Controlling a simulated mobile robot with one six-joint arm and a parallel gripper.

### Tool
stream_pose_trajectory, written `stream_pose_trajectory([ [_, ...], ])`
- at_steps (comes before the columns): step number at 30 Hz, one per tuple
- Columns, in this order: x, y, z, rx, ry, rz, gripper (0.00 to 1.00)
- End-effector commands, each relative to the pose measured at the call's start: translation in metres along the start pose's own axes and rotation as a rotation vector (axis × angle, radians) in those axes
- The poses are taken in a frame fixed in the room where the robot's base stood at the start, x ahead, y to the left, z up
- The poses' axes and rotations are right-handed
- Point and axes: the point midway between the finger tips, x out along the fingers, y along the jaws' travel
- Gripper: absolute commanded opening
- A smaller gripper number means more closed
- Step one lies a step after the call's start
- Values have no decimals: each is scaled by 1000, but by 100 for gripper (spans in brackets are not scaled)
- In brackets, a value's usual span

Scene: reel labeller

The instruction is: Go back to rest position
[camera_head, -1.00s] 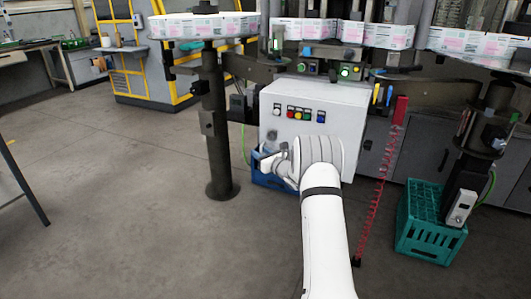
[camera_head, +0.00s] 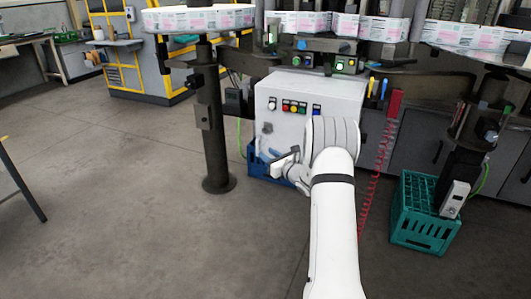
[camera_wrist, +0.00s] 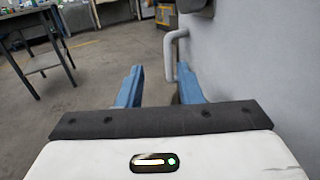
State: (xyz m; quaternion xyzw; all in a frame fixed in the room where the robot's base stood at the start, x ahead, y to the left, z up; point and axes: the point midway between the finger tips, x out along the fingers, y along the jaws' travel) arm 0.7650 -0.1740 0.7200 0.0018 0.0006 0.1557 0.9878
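My gripper (camera_wrist: 160,88) shows in the wrist view with its two blue fingers apart and nothing between them. It is open and empty. Beyond the fingers is a grey bent handle (camera_wrist: 172,52) on the side of a pale cabinet wall (camera_wrist: 245,55); I cannot tell the gap to it exactly. In the head view my white arm reaches up the middle, and my gripper (camera_head: 276,158) is small and partly hidden in front of the control cabinet (camera_head: 318,98).
A blue crate (camera_head: 256,168) stands low by the cabinet. A dark post (camera_head: 214,130) stands to its left. A green crate (camera_head: 420,232) and a red coiled hose (camera_head: 377,180) are at right. Label reels (camera_head: 198,19) line the top. Open floor (camera_head: 110,190) lies left. A table (camera_wrist: 40,45) is beyond.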

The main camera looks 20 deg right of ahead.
Motion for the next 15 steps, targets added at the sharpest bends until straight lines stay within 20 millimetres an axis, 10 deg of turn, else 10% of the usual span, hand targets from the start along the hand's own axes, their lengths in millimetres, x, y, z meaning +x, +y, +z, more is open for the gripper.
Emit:
stream_pose_trajectory([
  [15, 2, 26, 27, -56, 18, 73, 32],
])
